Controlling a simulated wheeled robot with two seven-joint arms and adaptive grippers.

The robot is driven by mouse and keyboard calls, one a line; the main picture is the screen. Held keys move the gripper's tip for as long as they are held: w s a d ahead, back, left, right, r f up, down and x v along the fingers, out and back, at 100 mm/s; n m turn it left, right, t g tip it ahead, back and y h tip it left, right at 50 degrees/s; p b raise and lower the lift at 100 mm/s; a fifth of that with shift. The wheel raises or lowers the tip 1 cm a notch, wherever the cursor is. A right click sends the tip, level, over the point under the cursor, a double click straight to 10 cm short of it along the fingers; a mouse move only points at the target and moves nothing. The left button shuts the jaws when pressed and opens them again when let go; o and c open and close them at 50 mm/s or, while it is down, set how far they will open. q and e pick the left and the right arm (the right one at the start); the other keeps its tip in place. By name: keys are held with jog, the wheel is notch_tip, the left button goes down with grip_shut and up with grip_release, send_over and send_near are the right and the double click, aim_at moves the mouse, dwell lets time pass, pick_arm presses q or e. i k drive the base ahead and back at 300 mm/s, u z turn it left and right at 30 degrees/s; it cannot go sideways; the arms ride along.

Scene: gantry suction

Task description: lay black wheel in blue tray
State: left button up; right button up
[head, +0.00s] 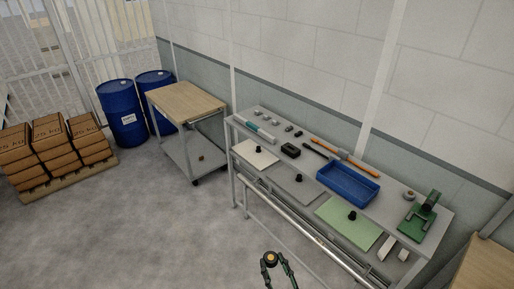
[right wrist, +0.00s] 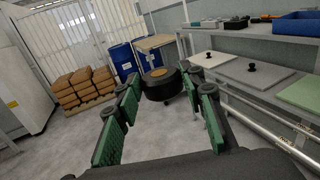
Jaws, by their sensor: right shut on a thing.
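A black wheel (head: 269,258) with an orange-tan hub shows at the bottom middle of the head view. My right gripper (head: 273,266) is shut on it, in the air in front of the workbench. In the right wrist view the black wheel (right wrist: 161,88) sits between the green-padded fingertips of my right gripper (right wrist: 162,82). The blue tray (head: 348,184) stands on the bench top, up and to the right of the gripper in the head view. Its visible inside looks empty. Part of the blue tray (right wrist: 299,26) shows at the right wrist view's upper right edge. My left gripper is out of view.
The bench (head: 302,149) has small tools around the tray and a green stand (head: 424,220) to its right. Light panels with black knobs, including a green one (head: 347,222), lie along the front.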

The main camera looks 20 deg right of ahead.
aim_at(354, 191)
jog(key=u, duration=0.35)
jog(key=i, duration=1.9)
jog(key=z, duration=1.3)
jog(key=i, duration=0.4)
jog(key=z, duration=0.3)
